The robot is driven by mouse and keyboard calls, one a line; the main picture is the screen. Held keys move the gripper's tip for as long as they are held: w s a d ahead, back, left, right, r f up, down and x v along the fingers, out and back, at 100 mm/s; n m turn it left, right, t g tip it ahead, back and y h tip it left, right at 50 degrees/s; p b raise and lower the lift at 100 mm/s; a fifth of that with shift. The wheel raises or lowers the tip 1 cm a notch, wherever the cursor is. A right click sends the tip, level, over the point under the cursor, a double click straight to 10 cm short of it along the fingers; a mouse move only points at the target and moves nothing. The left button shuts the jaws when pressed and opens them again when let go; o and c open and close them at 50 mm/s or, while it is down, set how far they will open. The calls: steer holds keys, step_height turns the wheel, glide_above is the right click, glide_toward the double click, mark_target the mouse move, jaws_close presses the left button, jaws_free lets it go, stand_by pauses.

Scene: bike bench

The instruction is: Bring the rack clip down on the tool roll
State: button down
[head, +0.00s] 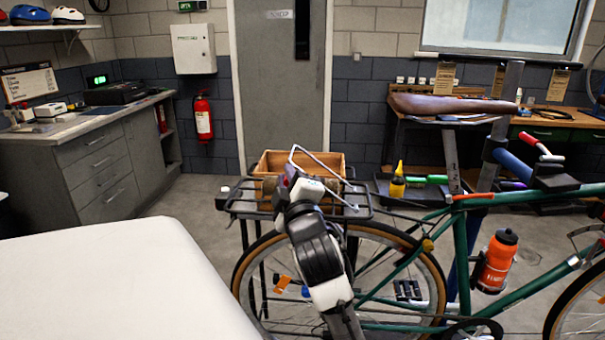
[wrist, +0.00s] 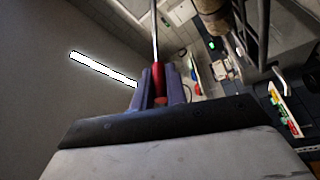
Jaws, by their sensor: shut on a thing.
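The rack clip (head: 325,167) is a bent pale metal wire frame, standing raised and tilted above the bike's rear rack (head: 240,206). My gripper (head: 291,172) is at the left side of the clip. In the wrist view its purple fingers (wrist: 159,88) are shut on the clip's red grip (wrist: 156,70), with the metal wire running up from it. A brown rolled shape, apparently the tool roll (head: 268,187), lies on the rack, largely hidden behind my arm. A brown cylinder, likely the same roll, shows in the wrist view (wrist: 222,22), apart from my fingers.
A wooden crate (head: 330,160) shows just behind the clip. The green bike frame (head: 461,250) and brown saddle (head: 450,105) are to the right. A yellow bottle (head: 397,181) stands on a tray behind. A white surface (head: 110,285) fills the lower left. Floor is open farther left.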

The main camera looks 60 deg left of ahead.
steer(key=shift+s+a+f+n+b, duration=0.15)
steer(key=shift+s+a+f+n, duration=0.1)
steer(key=shift+f+n, duration=0.2)
steer(key=shift+s+a+f+n+b, duration=0.2)
steer(key=shift+f+n, duration=0.15)
steer(key=shift+f, duration=0.15)
steer(key=c, duration=1.4)
jaws_free()
steer(key=b+v, duration=0.6)
steer(key=v, duration=0.7)
steer(key=shift+d+r, duration=0.2)
steer(key=shift+d, duration=0.25)
steer(key=shift+s, duration=0.1)
